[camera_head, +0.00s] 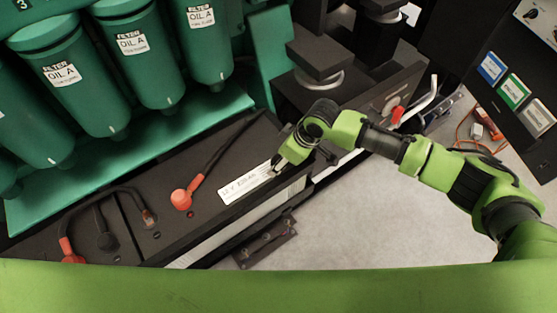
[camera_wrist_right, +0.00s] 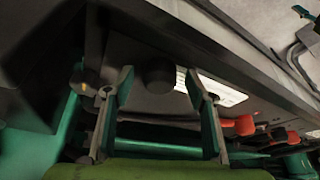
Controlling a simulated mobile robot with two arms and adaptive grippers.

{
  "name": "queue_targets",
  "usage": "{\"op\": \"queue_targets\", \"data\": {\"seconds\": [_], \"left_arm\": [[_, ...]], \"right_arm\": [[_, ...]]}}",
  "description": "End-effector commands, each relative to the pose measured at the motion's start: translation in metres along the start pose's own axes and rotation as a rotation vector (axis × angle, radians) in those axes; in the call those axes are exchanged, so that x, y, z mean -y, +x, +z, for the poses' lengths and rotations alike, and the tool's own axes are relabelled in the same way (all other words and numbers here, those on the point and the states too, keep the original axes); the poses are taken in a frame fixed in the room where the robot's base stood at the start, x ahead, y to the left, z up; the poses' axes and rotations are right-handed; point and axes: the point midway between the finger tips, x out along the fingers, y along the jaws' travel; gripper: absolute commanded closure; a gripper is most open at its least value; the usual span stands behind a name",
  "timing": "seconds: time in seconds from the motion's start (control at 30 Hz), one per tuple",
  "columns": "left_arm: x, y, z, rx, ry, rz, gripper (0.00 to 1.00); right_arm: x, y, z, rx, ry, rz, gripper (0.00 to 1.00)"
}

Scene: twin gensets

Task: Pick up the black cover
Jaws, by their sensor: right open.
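A round black cover (camera_wrist_right: 157,75) shows in the right wrist view, between and just beyond the two fingertips of my right gripper (camera_wrist_right: 158,88). The fingers are apart, with one on each side of the cover, and I see no clear contact. In the head view my right gripper (camera_head: 280,165) is low over the black battery top, at the upper end of its white label (camera_head: 248,187). The gripper hides the cover there. My left gripper is not in view.
Red terminal covers (camera_head: 181,199) with black cables lie on the battery tops, left of my right gripper. Green oil filters (camera_head: 140,55) stand above the batteries. Black mounts (camera_head: 318,60) rise behind the gripper. Grey floor (camera_head: 350,210) is clear below my right arm.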

Motion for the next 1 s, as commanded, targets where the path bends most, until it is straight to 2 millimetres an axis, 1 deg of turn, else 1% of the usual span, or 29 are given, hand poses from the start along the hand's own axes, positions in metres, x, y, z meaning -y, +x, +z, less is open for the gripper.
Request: {"op": "queue_targets", "data": {"seconds": [0.03,0.07,0.1,0.17,0.2,0.53,0.67,0.77,0.87,0.97,1.0], "left_arm": [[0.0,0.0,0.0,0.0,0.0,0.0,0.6],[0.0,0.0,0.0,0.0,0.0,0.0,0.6],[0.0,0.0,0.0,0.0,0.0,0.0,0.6],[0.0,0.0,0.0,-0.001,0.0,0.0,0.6],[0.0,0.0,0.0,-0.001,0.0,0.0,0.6],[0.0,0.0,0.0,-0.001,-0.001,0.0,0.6],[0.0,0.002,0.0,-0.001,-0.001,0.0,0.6],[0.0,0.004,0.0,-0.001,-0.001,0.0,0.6],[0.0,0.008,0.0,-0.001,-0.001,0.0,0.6],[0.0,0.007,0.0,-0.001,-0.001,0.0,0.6],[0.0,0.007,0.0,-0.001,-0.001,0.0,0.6]], "right_arm": [[0.0,0.0,0.0,0.0,0.0,0.0,0.49],[0.0,0.0,0.0,0.0,0.0,0.0,0.54],[0.0,0.0,0.0,0.0,0.0,0.0,0.65],[0.0,0.0,0.0,0.001,0.0,0.0,0.8],[0.0,0.0,0.0,0.001,0.0,0.0,0.83],[0.0,-0.001,0.0,0.001,0.001,0.0,0.83],[0.0,-0.005,-0.002,0.0,0.0,0.0,0.83],[-0.001,-0.013,-0.005,-0.001,0.0,0.001,0.83],[-0.001,-0.027,-0.011,-0.002,0.0,0.0,0.83],[0.015,-0.046,-0.016,-0.003,-0.004,-0.002,0.83],[0.022,-0.055,-0.018,-0.004,-0.005,-0.001,0.83]]}}
